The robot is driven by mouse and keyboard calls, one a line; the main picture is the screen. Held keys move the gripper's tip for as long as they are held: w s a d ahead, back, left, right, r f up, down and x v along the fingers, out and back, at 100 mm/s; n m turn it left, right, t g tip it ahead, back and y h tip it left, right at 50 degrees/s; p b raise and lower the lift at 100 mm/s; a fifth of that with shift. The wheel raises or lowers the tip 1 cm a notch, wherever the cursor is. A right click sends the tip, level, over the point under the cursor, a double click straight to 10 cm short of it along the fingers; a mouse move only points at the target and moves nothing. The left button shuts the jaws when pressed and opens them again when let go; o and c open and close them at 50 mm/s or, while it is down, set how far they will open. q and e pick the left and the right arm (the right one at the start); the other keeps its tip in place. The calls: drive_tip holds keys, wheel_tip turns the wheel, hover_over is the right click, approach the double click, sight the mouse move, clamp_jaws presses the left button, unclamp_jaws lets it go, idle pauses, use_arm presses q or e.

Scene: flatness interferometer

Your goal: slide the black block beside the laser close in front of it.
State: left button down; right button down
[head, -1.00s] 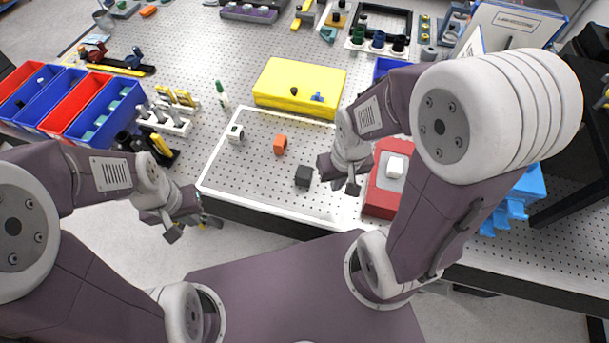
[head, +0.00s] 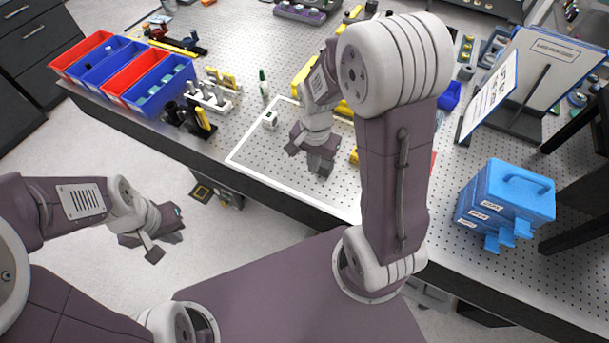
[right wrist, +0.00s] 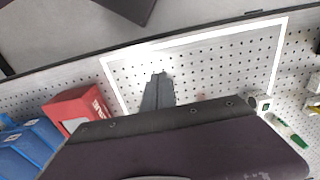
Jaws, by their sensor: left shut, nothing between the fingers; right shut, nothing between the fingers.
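The black block does not show in either current view; my right gripper and arm cover much of the white-framed area (head: 236,159). My right gripper (head: 318,166) is shut and empty over that area; its fingers also show in the right wrist view (right wrist: 157,82). A small white block with a dark face (head: 270,120) stands by the frame's left side, and shows at the right in the right wrist view (right wrist: 264,104). I cannot tell which thing is the laser. My left gripper (head: 155,243) is shut and empty, off the table's front edge.
A red box (right wrist: 78,108) stands just outside the frame in the right wrist view. A blue box (head: 507,193) is at the table's right. Red and blue bins (head: 152,88) stand at the left. A yellow box (head: 305,76) is mostly hidden behind my right arm.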

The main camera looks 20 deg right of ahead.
sight(325, 166)
drive_tip(key=f, duration=1)
drive_tip(key=shift+w+d, duration=0.1)
drive_tip(key=shift+d, duration=0.25)
drive_tip(key=shift+w+d+f+p, duration=0.2)
drive_tip(key=shift+w+d+p, duration=0.4)
drive_tip(key=shift+w+d, duration=0.65)
use_arm(q)
drive_tip(key=shift+w+d+r, duration=0.2)
drive_tip(key=shift+r, duration=0.2)
drive_tip(key=shift+w+d+r, duration=0.15)
drive_tip(key=shift+w+r, duration=0.05)
drive_tip(key=shift+r, duration=0.15)
use_arm(e)
drive_tip(key=shift+w+d, duration=0.15)
drive_tip(key=shift+d, duration=0.15)
drive_tip(key=shift+w, duration=0.1)
